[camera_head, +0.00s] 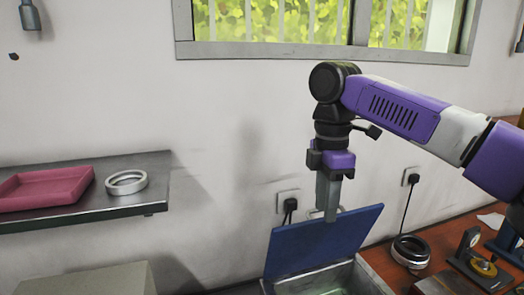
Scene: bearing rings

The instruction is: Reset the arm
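My gripper (328,207) hangs from my purple and white arm, pointing straight down. A small pale curved shape shows beside the fingertips, too small to identify. A silver bearing ring (126,183) lies flat on the wall shelf at the left. Another, darker ring (410,251) lies on the brown bench at the right.
A pink tray (45,190) sits on the metal shelf (100,208). The blue panel stands tilted up like a lid at the back of a grey box (368,283). A gauge-like device (480,265) stands on the brown bench (440,240). The wall between shelf and arm is clear.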

